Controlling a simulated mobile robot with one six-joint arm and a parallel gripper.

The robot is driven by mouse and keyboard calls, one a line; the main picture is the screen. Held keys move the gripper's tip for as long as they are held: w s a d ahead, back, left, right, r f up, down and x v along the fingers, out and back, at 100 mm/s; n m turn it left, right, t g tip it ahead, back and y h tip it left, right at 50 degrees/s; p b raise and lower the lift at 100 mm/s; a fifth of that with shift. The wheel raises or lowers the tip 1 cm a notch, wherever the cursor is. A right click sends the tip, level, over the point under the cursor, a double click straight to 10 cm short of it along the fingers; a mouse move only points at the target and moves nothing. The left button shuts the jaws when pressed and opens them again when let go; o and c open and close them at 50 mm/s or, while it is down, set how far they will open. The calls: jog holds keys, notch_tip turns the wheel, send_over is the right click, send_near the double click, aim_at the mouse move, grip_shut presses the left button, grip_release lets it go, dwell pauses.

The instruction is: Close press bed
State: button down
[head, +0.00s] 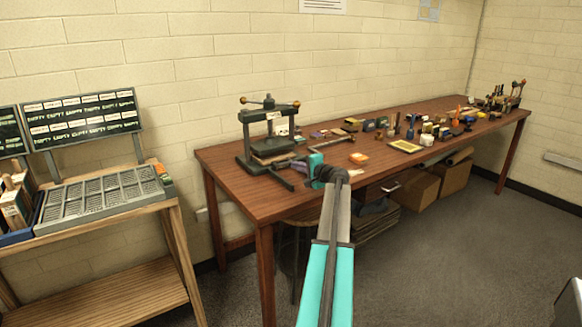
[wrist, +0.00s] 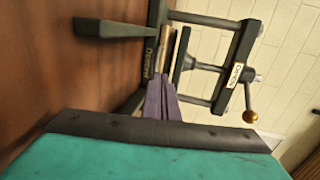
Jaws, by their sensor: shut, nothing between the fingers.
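The dark press (head: 268,135) stands upright on the near left end of the long wooden table. Its flat bed (head: 272,157) lies low in the frame, under the plate. Dark rails (head: 280,178) reach out from the press toward the table's front edge. My gripper (head: 292,165) comes in from the right beside the bed's front end. In the wrist view, the purple fingers (wrist: 163,88) are together and empty, with their tips at or very near the bed's edge (wrist: 167,55). I cannot tell whether they touch it.
The press has a top bar handle with orange-brown knobs (wrist: 249,116). Tools, bottles and a yellow-framed tray (head: 405,146) lie farther along the table (head: 228,172). A type-case stand (head: 105,195) is at left. Cardboard boxes (head: 415,188) sit under the table.

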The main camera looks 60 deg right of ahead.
jog(key=v, duration=0.7)
jog(key=shift+s+a+b, duration=0.2)
jog(key=shift+s+b, duration=0.05)
jog(key=shift+b, duration=0.1)
